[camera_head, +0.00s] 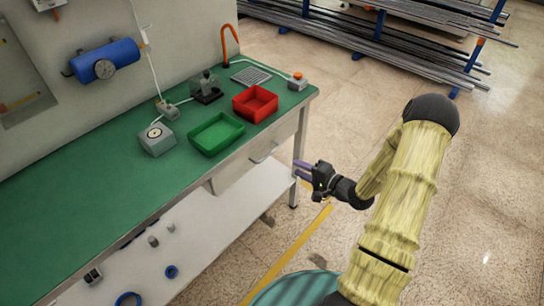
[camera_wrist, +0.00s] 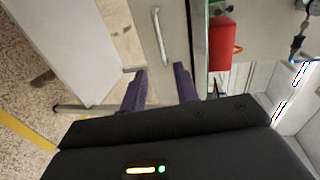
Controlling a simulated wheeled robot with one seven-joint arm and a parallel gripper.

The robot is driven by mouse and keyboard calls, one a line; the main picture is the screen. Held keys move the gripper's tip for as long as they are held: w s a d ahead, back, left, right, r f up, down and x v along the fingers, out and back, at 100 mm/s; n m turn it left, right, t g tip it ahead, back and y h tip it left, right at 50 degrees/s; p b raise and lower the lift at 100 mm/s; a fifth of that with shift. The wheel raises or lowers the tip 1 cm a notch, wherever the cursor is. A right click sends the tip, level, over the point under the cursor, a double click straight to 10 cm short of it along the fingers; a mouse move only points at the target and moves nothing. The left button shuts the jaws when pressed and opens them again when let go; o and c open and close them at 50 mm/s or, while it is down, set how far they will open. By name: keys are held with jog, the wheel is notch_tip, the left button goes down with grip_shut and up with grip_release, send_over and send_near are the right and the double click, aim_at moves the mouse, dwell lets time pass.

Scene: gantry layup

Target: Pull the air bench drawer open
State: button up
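The grey drawer front (camera_head: 238,172) sits under the right end of the green-topped air bench (camera_head: 80,200) and looks flush with it. Its pale bar handle (camera_head: 266,152) is on the front. My gripper (camera_head: 297,170) is at the right of the drawer, near the bench's right front leg, its purple fingers pointing toward the bench. In the wrist view the two fingers of my gripper (camera_wrist: 160,70) are apart with nothing between them. The handle (camera_wrist: 162,36) stands ahead of the fingertips, clear of them, against the drawer front (camera_wrist: 146,22).
A red tray (camera_head: 246,110) and a green tray (camera_head: 205,148) stand on the bench top above the drawer. A white lower shelf (camera_head: 200,235) runs beneath. Racks of metal bars (camera_head: 400,50) stand behind. The floor right of the bench is open.

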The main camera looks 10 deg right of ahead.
jog(key=x, duration=1.3)
grip_shut()
